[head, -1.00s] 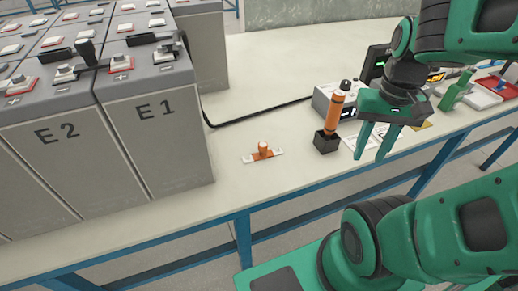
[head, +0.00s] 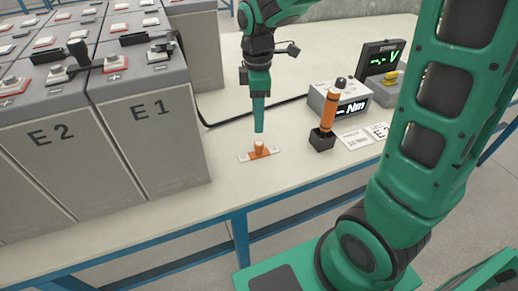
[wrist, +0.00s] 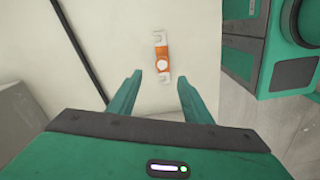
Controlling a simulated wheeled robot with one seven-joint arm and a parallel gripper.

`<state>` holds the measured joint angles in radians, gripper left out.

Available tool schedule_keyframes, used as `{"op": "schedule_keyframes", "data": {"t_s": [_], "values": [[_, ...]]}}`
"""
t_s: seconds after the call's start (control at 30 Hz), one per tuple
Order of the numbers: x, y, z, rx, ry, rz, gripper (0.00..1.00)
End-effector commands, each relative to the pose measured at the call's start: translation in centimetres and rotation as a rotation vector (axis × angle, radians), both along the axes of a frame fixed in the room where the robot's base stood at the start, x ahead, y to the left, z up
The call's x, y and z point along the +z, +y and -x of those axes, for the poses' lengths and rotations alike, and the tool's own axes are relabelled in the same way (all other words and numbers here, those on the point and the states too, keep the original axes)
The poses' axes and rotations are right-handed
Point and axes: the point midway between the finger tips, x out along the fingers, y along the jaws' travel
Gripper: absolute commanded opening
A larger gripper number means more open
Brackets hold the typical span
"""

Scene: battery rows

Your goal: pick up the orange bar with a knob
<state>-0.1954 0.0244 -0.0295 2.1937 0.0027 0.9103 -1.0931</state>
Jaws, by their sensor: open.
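The bar is not gripped.
Grey batteries (head: 155,130) stand close on the left. An orange-handled tool (head: 327,115) stands in a black block (head: 322,140) to the right, near a torque display box (head: 345,100). A black cable (wrist: 82,50) lies behind the bar. The bench's front edge (head: 270,200) is near.

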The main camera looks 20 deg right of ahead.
Motion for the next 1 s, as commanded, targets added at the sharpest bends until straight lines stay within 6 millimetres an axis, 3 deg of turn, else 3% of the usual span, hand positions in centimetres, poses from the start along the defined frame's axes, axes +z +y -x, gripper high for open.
{"op": "schedule_keyframes", "data": {"t_s": [0.3, 0.57, 0.8, 1.0], "values": [[-4.4, 0.1, 0.0, 0.014, 0.004, 0.0, 0.45], [-6.1, 0.0, 0.0, 0.011, 0.002, -0.001, 0.45], [-9.4, -0.1, 0.4, 0.009, 0.004, 0.001, 0.45], [-10.6, -0.1, 0.4, 0.009, 0.001, 0.001, 0.45]]}}
